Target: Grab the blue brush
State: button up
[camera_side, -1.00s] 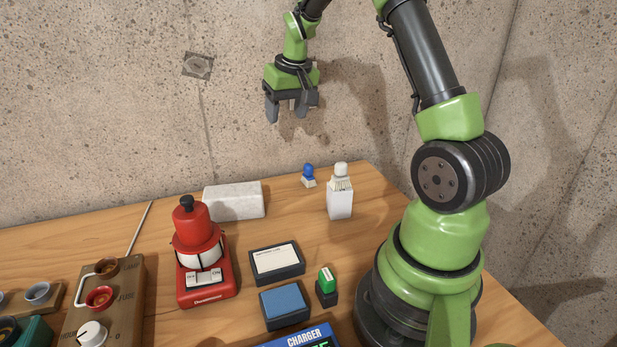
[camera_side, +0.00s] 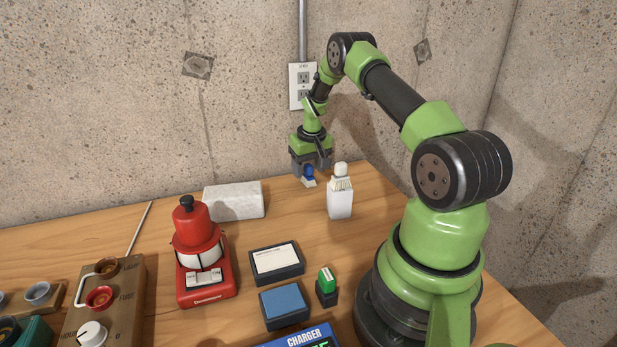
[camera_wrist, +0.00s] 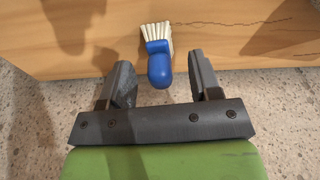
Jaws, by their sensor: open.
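The blue brush (camera_side: 308,174) stands near the back edge of the wooden table, its blue handle up and pale bristles down. In the wrist view the brush (camera_wrist: 159,68) shows its rounded blue handle between and slightly beyond the fingertips, with cream bristles farther out. My gripper (camera_side: 310,170) is low over the brush, with a finger on either side of the handle. In the wrist view my gripper (camera_wrist: 162,84) is open, with a gap visible on both sides of the handle. I cannot tell whether any finger touches it.
A pale stone block (camera_side: 234,201) lies to the left. A red device (camera_side: 201,262), a black-framed box (camera_side: 277,262) and a blue pad (camera_side: 284,305) stand nearer the front. The concrete wall is close behind.

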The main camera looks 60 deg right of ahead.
notch_tip(320, 180, down, 2)
jog(key=shift+w+d, duration=0.1)
jog(key=shift+w, duration=0.05)
jog(key=c, duration=1)
